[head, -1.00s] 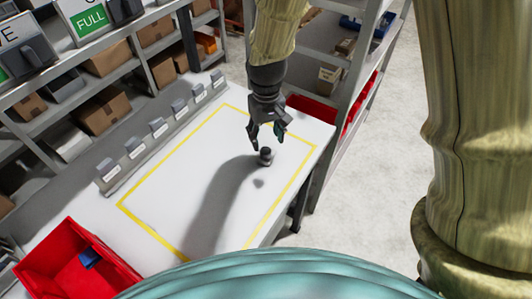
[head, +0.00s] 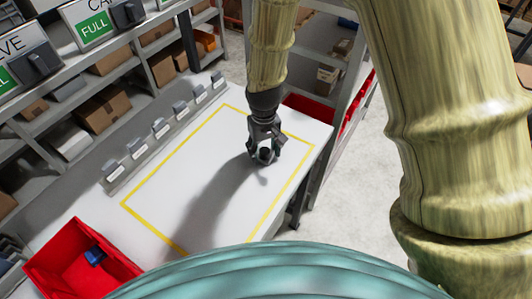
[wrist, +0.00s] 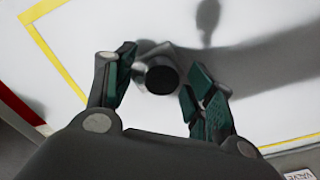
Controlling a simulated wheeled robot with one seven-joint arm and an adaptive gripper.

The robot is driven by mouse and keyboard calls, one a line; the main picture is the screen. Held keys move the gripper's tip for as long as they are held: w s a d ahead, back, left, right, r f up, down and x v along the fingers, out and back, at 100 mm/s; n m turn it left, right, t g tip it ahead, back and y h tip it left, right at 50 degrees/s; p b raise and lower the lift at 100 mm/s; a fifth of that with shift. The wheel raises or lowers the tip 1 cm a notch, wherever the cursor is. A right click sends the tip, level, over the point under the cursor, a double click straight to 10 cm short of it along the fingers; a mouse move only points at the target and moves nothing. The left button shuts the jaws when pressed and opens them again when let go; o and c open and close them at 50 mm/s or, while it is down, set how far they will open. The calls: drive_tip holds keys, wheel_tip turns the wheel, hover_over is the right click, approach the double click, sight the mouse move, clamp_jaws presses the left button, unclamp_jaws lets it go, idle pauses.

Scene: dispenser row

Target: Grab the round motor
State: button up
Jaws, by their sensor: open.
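The round motor (head: 264,155) is a small dark cylinder on the white table, inside the yellow outline near its right end. In the wrist view the motor (wrist: 161,79) shows a black round top and a grey body. My gripper (head: 265,158) is low over the table with its fingers around the motor. In the wrist view my gripper (wrist: 158,88) is open, with one green-padded finger on each side of the motor. A gap shows on the right side; the left finger is close to the motor, and I cannot tell whether it touches.
A red bin (head: 75,262) with a blue item (head: 95,255) stands at the table's left end. A row of small grey dispensers (head: 160,128) lines the back edge. Shelves with boxes (head: 103,108) stand behind. The white tabletop inside the yellow outline (head: 150,232) is otherwise clear.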

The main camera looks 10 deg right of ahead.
sight(264, 149)
clamp_jaws()
idle(0.3)
drive_tip(key=shift+r+b, duration=0.9)
drive_tip(key=shift+r, duration=0.7)
drive_tip(key=s+d+b, duration=0.1)
drive_tip(key=s, duration=0.3)
drive_tip(key=s+d+r+b, duration=0.1)
drive_tip(key=s+d, duration=0.1)
drive_tip(key=s, duration=0.2)
drive_tip(key=s+d+b, duration=0.1)
drive_tip(key=s+d, duration=0.1)
drive_tip(key=s, duration=0.2)
drive_tip(key=shift+r+b, duration=0.2)
drive_tip(key=shift+b, duration=0.2)
drive_tip(key=shift+s+d+r, duration=0.15)
drive_tip(key=shift+s+r, duration=0.05)
drive_tip(key=shift+s, duration=0.05)
drive_tip(key=shift+s+d+p, duration=0.1)
drive_tip(key=shift+p, duration=0.7)
drive_tip(key=shift+s+p, duration=0.15)
drive_tip(key=shift+p, duration=0.5)
